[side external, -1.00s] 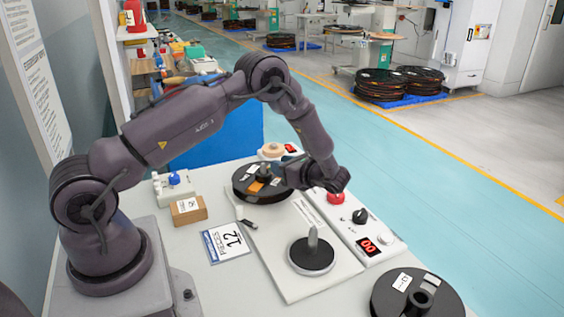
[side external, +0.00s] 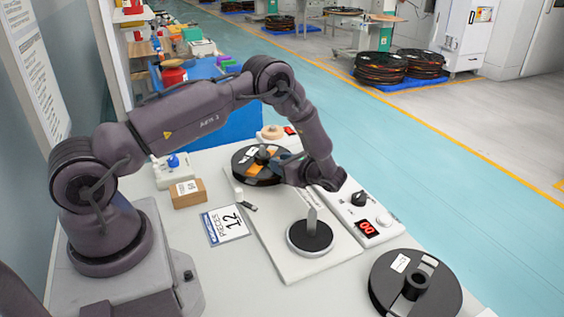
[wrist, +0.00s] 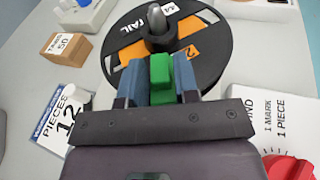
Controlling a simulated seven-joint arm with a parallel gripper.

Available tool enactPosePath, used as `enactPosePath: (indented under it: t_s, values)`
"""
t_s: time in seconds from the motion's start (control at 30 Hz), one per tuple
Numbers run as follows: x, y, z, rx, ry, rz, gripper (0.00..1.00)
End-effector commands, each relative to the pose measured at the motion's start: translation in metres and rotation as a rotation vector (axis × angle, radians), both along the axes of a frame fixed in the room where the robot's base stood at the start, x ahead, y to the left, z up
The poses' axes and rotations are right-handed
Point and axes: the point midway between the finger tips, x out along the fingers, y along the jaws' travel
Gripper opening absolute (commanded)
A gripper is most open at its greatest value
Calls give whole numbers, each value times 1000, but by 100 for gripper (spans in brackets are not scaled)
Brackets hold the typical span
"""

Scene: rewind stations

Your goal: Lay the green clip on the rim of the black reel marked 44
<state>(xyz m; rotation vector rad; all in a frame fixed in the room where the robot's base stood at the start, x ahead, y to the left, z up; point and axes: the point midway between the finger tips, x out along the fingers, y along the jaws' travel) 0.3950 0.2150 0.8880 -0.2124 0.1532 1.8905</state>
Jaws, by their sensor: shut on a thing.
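My gripper (wrist: 159,92) is shut on the green clip (wrist: 160,70), which stands upright between its two blue-grey fingers. The fingertips and clip appear over the near part of a black reel (wrist: 215,70) with orange windows, a central spindle and a label reading TAIL. Whether the clip touches the reel cannot be told. In the side view my gripper (side external: 279,164) is at the right side of this reel (side external: 243,172); the clip is not discernible there. A partly cut-off white label near the reel's far side seems to read 44.
Another black reel (side external: 385,287) lies at the front right. A post on a round black base (side external: 310,238) stands on a pale board. A control strip with a red display (side external: 366,228), a card reading PIECES 12 (side external: 225,225) and a cardboard box (side external: 188,194) are nearby.

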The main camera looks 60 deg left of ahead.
Motion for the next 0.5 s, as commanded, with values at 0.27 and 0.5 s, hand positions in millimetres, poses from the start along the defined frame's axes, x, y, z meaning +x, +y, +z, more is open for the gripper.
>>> enactPosePath:
  t_s: [0.27,0.5]
  values:
    - [0,0,0,0,0,0,58]
    - [1,-3,1,0,0,-1,58]
